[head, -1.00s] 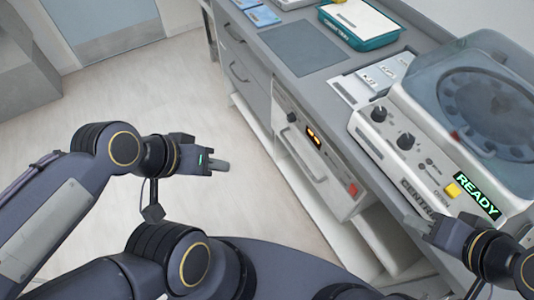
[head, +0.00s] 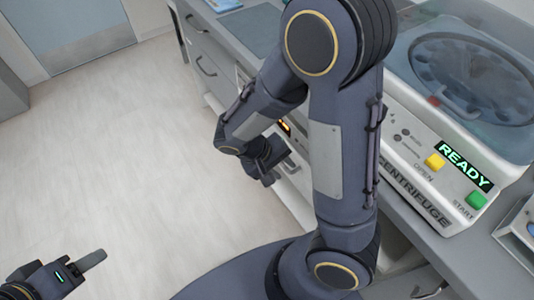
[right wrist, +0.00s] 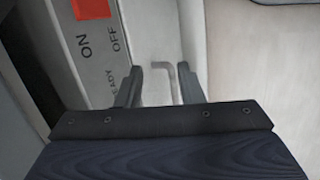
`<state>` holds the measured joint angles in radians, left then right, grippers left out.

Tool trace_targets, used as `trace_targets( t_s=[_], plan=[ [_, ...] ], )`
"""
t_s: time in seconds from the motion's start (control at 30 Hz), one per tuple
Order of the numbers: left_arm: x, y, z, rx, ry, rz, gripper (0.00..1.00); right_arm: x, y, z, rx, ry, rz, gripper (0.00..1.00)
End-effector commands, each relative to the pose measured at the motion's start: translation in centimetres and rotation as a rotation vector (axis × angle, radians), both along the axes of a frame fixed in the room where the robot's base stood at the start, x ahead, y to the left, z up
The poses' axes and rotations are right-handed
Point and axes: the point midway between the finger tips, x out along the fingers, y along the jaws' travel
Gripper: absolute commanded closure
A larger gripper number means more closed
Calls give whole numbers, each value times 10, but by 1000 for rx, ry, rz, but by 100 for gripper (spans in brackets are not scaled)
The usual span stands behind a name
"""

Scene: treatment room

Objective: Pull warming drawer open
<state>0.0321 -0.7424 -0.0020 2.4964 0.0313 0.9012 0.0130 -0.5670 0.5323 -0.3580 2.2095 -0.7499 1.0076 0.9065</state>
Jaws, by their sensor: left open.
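The warming drawer (head: 300,186) is a white front in the grey counter with a small orange display (head: 284,127). My right arm hides much of it in the head view. My right gripper (head: 268,178) is at the drawer front. In the right wrist view, its two fingers (right wrist: 158,90) are apart, with the grey bar handle (right wrist: 182,82) between them, closer to the right finger. I cannot tell whether they touch it. The panel (right wrist: 98,65) there reads ON and OFF below a red switch (right wrist: 92,8). My left gripper (head: 90,265) is open and empty over the floor, bottom left.
A centrifuge (head: 430,180) with a lit READY sign stands on the counter at right. Grey drawers (head: 207,82) with bar handles are further along the counter. The pale floor (head: 110,160) left of the counter is clear.

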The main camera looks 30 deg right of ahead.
Motion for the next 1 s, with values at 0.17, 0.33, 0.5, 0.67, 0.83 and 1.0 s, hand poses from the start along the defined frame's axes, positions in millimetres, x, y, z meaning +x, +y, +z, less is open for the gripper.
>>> trace_targets(
  t_s=[0.17, 0.33, 0.5, 0.67, 0.83, 1.0],
  plan=[
    [0, 0, -34, 0, 0, 0, 48, 39, -2, -61, -381, -64, 183, 66],
    [0, 0, -53, 0, 0, 0, 48, 78, 8, -90, -646, -204, 370, 66],
    [0, 0, -61, 0, 0, 0, 48, 102, 20, -103, -780, -311, 501, 66],
    [0, 0, -63, 0, 0, 0, 48, 111, 21, -107, -814, -349, 542, 66],
    [0, 0, -63, 0, -1, 0, 48, 121, 0, -111, -815, -347, 540, 66],
    [0, 0, -65, 0, 0, 0, 48, 133, -25, -116, -815, -346, 541, 66]
  ],
)
